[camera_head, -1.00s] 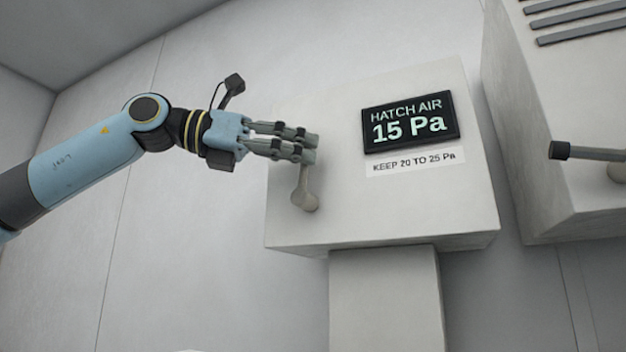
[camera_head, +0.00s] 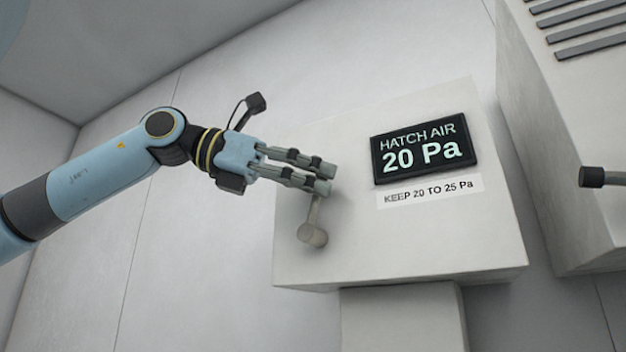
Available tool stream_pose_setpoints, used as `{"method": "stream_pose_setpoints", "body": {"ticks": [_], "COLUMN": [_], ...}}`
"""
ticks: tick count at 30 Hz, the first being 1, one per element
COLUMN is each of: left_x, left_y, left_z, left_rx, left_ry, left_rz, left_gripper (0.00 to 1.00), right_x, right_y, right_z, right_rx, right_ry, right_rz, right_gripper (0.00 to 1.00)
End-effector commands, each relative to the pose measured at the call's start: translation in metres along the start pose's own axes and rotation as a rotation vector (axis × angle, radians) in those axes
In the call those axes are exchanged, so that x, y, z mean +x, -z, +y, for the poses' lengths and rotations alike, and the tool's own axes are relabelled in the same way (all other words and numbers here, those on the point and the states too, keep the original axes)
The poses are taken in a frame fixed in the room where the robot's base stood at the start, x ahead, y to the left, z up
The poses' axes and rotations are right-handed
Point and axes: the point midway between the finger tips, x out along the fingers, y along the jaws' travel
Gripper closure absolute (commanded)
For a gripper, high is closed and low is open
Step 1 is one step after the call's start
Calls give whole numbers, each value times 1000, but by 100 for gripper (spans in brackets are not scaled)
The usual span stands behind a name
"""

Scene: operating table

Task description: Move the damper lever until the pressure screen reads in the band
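The pressure screen (camera_head: 423,149) is a black panel on the front of a pale box and reads "HATCH AIR 20 Pa". A label (camera_head: 430,192) under it says "KEEP 20 TO 25 Pa". The damper lever (camera_head: 314,225) is a beige-grey arm with a round pivot, left of the screen. It points up and leans slightly right. My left gripper (camera_head: 330,178) comes from the left, with its fingertips closed around the lever's upper end. The fingers hide that end. My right gripper is not in view.
The pale box (camera_head: 400,245) stands on a pedestal (camera_head: 405,320). A second cabinet (camera_head: 560,150) with dark slats (camera_head: 590,30) and a black-tipped handle (camera_head: 592,177) stands at the right. Bare wall lies behind my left arm.

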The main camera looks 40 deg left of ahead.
Motion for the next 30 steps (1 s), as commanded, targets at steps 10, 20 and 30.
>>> {"method": "stream_pose_setpoints", "body": {"ticks": [10,20,30], "left_x": [-1,-6,-17], "left_y": [-2,-21,-66], "left_z": [0,1,10], "left_rx": [1,5,2], "left_ry": [6,11,5], "left_rz": [-3,-9,-7], "left_gripper": [74,74,74], "right_x": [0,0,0], "right_y": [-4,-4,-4], "right_z": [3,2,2], "right_rx": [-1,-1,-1], "right_ry": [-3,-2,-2], "right_rz": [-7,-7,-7], "right_gripper": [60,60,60]}}
